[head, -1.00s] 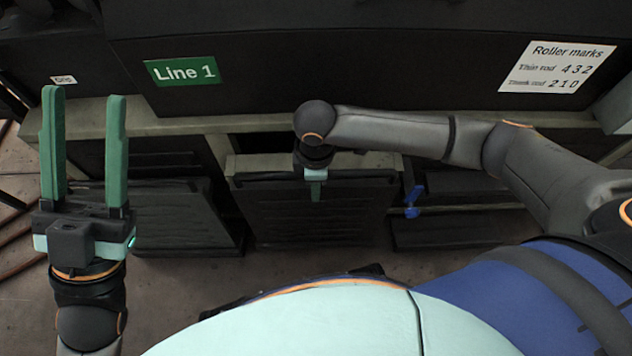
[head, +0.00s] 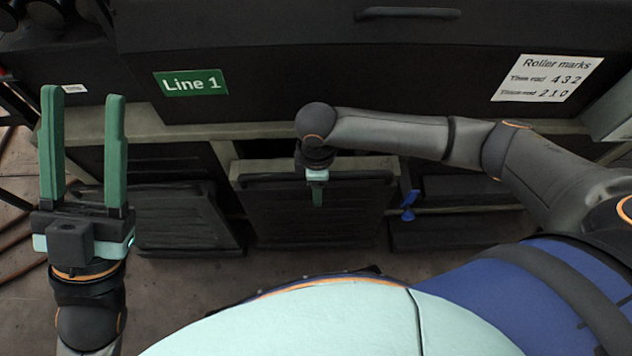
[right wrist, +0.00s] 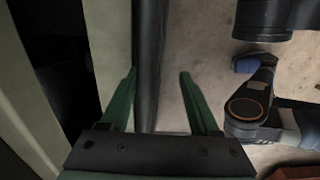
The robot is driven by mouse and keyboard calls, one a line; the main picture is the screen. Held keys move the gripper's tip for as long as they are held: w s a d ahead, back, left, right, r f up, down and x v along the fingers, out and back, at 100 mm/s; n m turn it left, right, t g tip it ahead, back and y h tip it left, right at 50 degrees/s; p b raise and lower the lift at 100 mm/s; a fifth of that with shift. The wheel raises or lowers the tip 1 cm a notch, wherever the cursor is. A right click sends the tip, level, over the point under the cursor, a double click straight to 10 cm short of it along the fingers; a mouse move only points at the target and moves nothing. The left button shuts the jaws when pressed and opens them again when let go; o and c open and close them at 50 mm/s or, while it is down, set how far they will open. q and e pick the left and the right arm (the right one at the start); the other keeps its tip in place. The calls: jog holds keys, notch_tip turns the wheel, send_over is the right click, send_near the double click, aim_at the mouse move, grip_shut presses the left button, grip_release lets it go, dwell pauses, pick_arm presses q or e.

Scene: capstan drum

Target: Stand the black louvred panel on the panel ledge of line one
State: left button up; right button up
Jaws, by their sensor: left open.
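The black louvred panel (head: 320,217) stands nearly upright in the middle of the head view, below the Line 1 sign, in front of a pale rail (head: 255,165). I cannot tell whether its foot rests on a ledge or the floor. My right gripper (head: 317,195) points down at its top edge. In the right wrist view its fingers (right wrist: 158,75) stand apart with the dark panel edge (right wrist: 149,50) between them; floor shows between the edge and the right finger. My left gripper (head: 84,95) is open, empty and raised at the left.
The Line 1 sign (head: 190,82) and a roller marks sheet (head: 547,78) are on the dark machine front. Another dark panel (head: 190,222) leans at the left. A blue handle (head: 409,204) sits right of the middle panel. Bare floor (head: 205,280) lies in front.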

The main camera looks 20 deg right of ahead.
notch_tip(320, 180, up, 6)
jog(key=p, duration=0.6)
jog(key=shift+f, duration=0.2)
jog(key=shift+a, duration=0.1)
dwell(0.4)
